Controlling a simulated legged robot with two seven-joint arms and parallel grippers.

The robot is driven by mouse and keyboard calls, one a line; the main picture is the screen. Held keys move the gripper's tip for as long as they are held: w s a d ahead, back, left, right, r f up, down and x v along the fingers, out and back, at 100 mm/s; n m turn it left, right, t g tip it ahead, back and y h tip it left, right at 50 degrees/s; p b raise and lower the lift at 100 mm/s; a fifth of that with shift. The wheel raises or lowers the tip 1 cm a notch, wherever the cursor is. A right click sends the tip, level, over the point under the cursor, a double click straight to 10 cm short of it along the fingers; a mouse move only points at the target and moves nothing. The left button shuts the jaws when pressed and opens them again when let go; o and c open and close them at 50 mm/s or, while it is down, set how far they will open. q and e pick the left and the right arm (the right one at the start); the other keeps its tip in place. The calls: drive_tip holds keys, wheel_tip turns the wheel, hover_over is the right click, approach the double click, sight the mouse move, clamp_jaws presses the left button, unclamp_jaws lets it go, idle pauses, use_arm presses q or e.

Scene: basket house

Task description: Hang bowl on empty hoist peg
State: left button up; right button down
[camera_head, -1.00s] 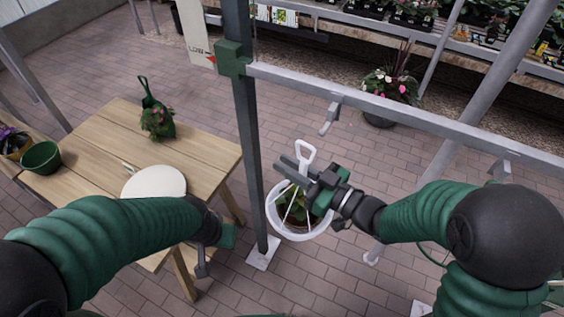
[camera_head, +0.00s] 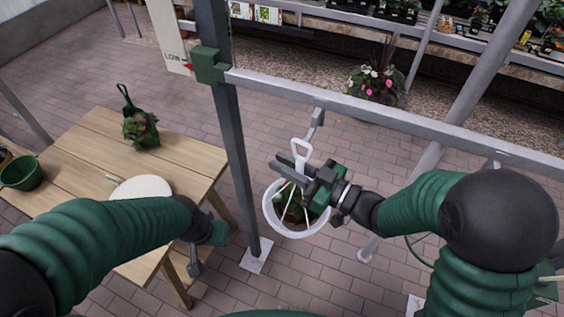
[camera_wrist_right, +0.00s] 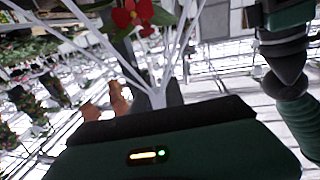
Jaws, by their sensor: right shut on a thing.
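The white bowl (camera_head: 270,219) holds a plant and hangs upright below my right gripper (camera_head: 291,168). That gripper is shut on the bowl's white hanger (camera_head: 302,149), below its top loop. A hoist peg (camera_head: 316,124) hangs from the grey rail, just above and right of the loop in the picture; whether they touch I cannot tell. In the right wrist view the white straps (camera_wrist_right: 155,85) converge at the jaws, with a red flower (camera_wrist_right: 132,14) beyond. My left gripper (camera_head: 208,241) is by the table's right edge, its jaws unclear.
The grey rail (camera_head: 400,118) runs right from a dark post (camera_head: 229,150) left of the bowl. Another peg (camera_head: 495,160) is farther right on the rail.

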drive_tip(key=shift+w+d, duration=0.2)
drive_tip(key=shift+w, duration=0.2)
drive_tip(key=shift+a, duration=0.1)
drive_tip(key=shift+w+d+r, duration=0.1)
drive_tip(key=shift+w+d, duration=0.15)
drive_tip(key=shift+w, duration=0.8)
drive_tip(key=shift+w+d, duration=0.3)
drive_tip(key=shift+w, duration=0.05)
